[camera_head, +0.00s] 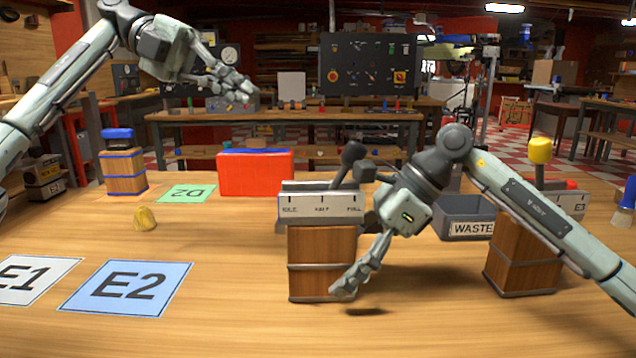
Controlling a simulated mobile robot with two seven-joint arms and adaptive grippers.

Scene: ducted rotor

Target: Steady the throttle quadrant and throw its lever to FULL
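The throttle quadrant (318,205) is a pale box marked IDLE, HALF and FULL on top of a banded wooden stand (320,262) in the middle of the table. Its black-knobbed lever (352,155) tilts to the right, with the knob above the FULL side. My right gripper (345,288) points down in front of the lower right of the stand; I cannot tell whether it touches. My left gripper (240,90) is raised well above the table, left of the quadrant and apart from it. The finger gap of each gripper is unclear.
A second quadrant (570,205) with a yellow knob stands at right, partly behind my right arm. A grey WASTE bin (468,217), red box (255,174), blue-topped wooden block (124,170) and yellow lump (145,219) are around. The front-left table has E1 and E2 mats (130,287).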

